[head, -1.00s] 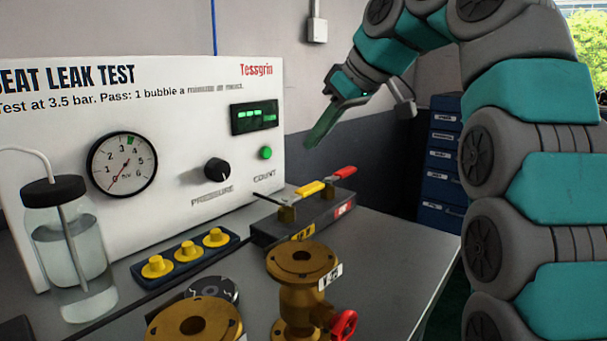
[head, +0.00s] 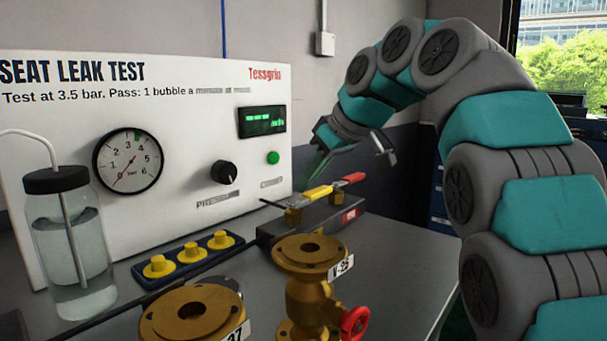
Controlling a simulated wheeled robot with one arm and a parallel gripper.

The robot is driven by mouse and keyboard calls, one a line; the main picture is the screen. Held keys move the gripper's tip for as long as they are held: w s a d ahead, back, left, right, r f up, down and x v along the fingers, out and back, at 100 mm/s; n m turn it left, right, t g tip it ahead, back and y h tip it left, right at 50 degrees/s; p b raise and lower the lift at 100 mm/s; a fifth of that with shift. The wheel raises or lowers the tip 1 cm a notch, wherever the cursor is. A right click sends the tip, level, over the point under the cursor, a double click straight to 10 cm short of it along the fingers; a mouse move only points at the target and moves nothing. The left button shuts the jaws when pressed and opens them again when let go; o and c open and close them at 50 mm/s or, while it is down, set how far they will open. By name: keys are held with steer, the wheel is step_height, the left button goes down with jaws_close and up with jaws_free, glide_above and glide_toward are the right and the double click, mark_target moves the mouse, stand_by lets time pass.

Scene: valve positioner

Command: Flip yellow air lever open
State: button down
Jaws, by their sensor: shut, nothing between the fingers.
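The yellow lever (head: 318,193) lies nearly flat along the top of a dark valve block (head: 312,220), on a brass fitting (head: 293,216). The red lever (head: 350,179) lies just beyond it, to the right, in much the same line. My gripper (head: 304,184) is shut and empty. Its green fingers point down and left, with the tips just above and behind the yellow lever in the picture. I cannot tell whether they touch it.
The test panel (head: 210,120) with gauge and knob stands behind. Two brass valves, one with a red handwheel (head: 354,323), stand in front. A rack of yellow caps (head: 188,256) and a water jar (head: 68,245) are at left. Bare bench lies right of the block.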

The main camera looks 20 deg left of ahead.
steer(key=shift+s+d+r, duration=0.1)
steer(key=shift+s+d, duration=0.25)
steer(key=shift+d, duration=0.45)
